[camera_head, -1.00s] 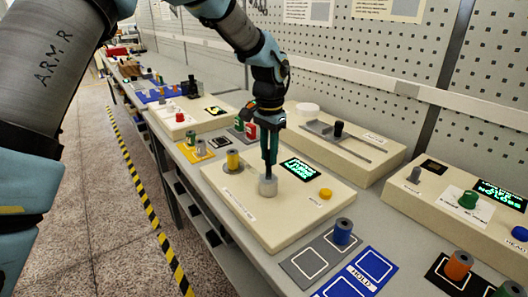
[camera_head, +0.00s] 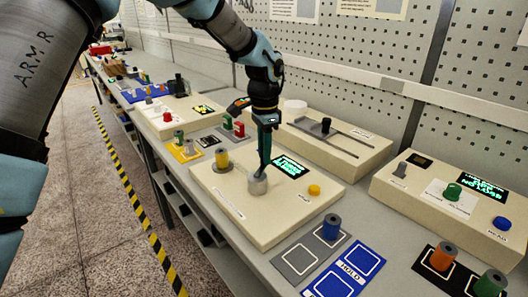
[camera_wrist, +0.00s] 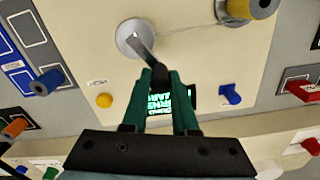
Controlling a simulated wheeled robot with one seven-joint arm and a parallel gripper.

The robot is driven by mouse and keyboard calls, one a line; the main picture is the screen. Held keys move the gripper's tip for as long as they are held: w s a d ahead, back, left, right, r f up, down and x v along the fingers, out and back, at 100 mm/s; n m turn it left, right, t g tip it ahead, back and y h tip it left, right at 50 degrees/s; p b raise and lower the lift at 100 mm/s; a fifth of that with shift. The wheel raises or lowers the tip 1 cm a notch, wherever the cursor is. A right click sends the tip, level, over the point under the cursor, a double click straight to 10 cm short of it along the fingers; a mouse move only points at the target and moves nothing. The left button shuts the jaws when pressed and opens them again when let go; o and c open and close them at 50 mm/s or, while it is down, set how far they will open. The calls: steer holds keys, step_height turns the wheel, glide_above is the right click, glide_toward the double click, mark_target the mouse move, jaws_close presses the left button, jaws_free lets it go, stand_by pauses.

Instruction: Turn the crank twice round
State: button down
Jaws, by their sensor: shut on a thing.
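The crank is a grey round hub (camera_head: 258,184) on top of a cream box (camera_head: 215,200). In the wrist view the hub (camera_wrist: 128,36) has a short grey handle (camera_wrist: 147,58) slanting from it toward my fingers. A display (camera_head: 290,167) with green text lies behind the crank.
A yellow button (camera_head: 314,190) is at the box's right. A blue spool (camera_head: 331,226) stands on a grey mat in front. Red and green parts (camera_head: 232,125) are behind my gripper. Another box with a slider (camera_head: 326,126) stands at the back.

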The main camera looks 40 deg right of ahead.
steer(key=c, duration=0.7)
jaws_free()
step_height(320, 180, up, 11)
steer(key=b, duration=0.2)
steer(key=shift+f+b, duration=0.1)
steer(key=shift+b, duration=0.3)
